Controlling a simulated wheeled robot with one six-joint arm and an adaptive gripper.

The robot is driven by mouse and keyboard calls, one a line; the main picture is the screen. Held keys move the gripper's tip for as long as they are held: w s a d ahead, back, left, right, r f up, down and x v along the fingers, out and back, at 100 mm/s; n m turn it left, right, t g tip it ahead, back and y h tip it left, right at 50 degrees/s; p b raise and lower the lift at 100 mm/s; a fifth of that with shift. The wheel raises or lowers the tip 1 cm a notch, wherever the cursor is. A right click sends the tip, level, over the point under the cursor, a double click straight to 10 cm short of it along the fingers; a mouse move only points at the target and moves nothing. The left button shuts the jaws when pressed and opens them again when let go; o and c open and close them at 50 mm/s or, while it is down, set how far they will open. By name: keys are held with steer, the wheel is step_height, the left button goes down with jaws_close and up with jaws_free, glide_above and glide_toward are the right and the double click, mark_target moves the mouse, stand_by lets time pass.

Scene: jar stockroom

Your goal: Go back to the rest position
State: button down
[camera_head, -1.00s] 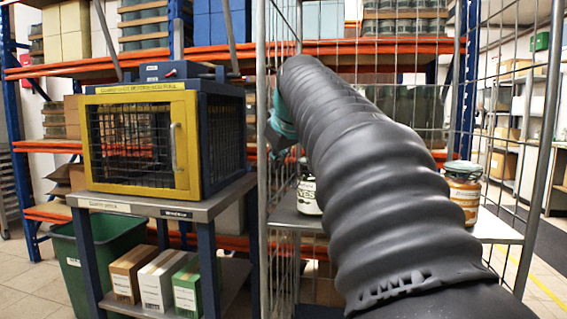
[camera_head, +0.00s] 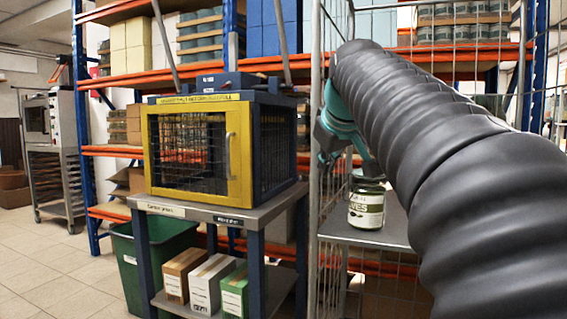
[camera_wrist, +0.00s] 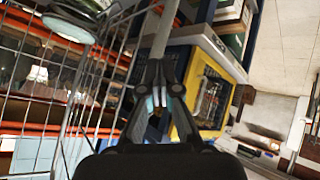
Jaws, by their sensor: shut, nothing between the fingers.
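My gripper (camera_wrist: 163,95) shows in the wrist view with its fingers closed together and nothing between them. In the wrist view it points toward the yellow-framed cage box, beside the wire mesh of the roll cage. A jar with a white and green label (camera_head: 366,203) stands upright on the roll cage's shelf (camera_head: 395,228), left of my arm.
The cage box with a yellow door (camera_head: 238,155) stands on a metal bench (camera_head: 190,209) at centre-left. A green bin (camera_head: 124,262) and several cartons (camera_head: 207,284) are below. The roll cage's mesh and post (camera_head: 314,130) stand close to my arm. Floor at the left is clear.

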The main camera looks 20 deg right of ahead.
stand_by(0.3)
steer(key=s+a+f+m+g+p, duration=0.1)
steer(key=s+a+f+m+g, duration=0.15)
steer(key=f, duration=1.25)
steer(key=s+a+f+p, duration=0.1)
steer(key=s+a+f, duration=0.2)
steer(key=s+f, duration=0.2)
steer(key=s+a+f+g+y+p, duration=0.1)
steer(key=s+a+f+p, duration=0.1)
steer(key=s+f, duration=0.3)
steer(key=s+a+f+y+p, duration=0.1)
steer(key=s+a+f, duration=0.3)
steer(key=s, duration=0.5)
steer(key=shift+s+a+f, duration=0.15)
steer(key=shift+a+f, duration=0.25)
steer(key=shift+f, duration=0.5)
